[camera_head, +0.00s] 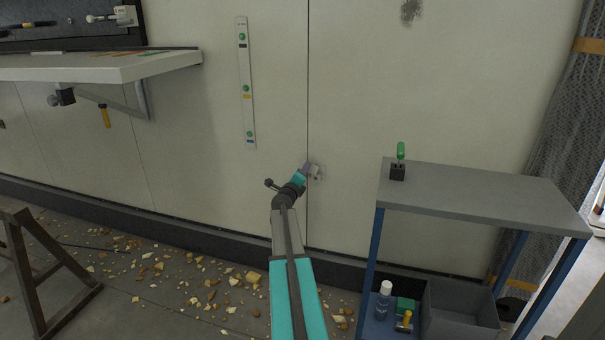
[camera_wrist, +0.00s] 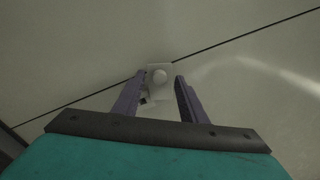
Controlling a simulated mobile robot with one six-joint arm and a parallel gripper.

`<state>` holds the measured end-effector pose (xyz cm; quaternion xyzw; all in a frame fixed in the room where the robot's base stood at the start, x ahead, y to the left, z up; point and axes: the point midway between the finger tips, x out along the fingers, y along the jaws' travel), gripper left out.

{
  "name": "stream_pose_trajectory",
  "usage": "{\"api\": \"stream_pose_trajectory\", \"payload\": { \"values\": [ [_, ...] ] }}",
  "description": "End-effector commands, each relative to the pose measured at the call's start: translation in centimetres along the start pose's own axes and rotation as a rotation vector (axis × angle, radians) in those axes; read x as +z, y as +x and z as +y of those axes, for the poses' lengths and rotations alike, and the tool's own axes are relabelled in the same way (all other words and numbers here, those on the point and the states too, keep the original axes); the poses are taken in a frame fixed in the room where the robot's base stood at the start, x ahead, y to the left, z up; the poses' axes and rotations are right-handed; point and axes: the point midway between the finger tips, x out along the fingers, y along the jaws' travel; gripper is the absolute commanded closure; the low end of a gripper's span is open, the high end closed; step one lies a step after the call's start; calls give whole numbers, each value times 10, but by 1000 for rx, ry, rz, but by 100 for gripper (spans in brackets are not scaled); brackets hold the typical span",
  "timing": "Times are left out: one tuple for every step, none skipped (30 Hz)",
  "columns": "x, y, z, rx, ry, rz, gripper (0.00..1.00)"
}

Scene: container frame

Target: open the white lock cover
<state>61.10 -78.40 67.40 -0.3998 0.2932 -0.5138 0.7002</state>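The white lock cover (camera_wrist: 160,94) is a small light plate with a round knob (camera_wrist: 160,76), set on the pale wall at a thin seam. In the head view the cover (camera_head: 317,171) shows just right of the seam, partly hidden by my gripper (camera_head: 307,170). In the wrist view my gripper (camera_wrist: 162,82) is open, its two purple fingers on either side of the cover. The left fingertip is very close to the cover's edge; I cannot tell if it touches. A narrow gap shows at the right finger.
A grey-topped table (camera_head: 480,190) with a small green-handled item (camera_head: 400,160) stands to the right of my arm. A white shelf (camera_head: 100,66) juts from the wall at upper left. A wooden trestle (camera_head: 45,265) and scattered chips lie at lower left.

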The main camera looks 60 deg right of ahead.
Motion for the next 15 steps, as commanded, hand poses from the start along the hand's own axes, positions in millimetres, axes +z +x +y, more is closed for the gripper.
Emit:
{"api": "stream_pose_trajectory", "payload": {
  "values": [
    [0, 0, 0, 0, 0, 0, 62],
    [0, 0, 0, 0, 0, 0, 62],
    [0, 0, 0, 0, -1, 0, 62],
    [0, 0, 0, 0, -1, -1, 62],
    [0, 0, 0, 1, -1, -1, 62],
    [0, 0, 0, 1, -1, -1, 62],
    [0, 0, 0, 1, -1, -1, 62],
    [0, 0, 0, 1, -1, -1, 62],
    [0, 0, 0, 1, -1, -1, 62],
    [0, -1, 0, 1, -1, -1, 62],
    [1, -2, 0, 1, -1, -1, 62],
    [1, -3, 0, 1, -1, -1, 62],
    [1, -4, 0, 1, -1, -1, 62],
    [1, -5, 0, 1, -1, -1, 62],
    [1, -7, 0, 1, -1, -1, 62]
  ]
}}
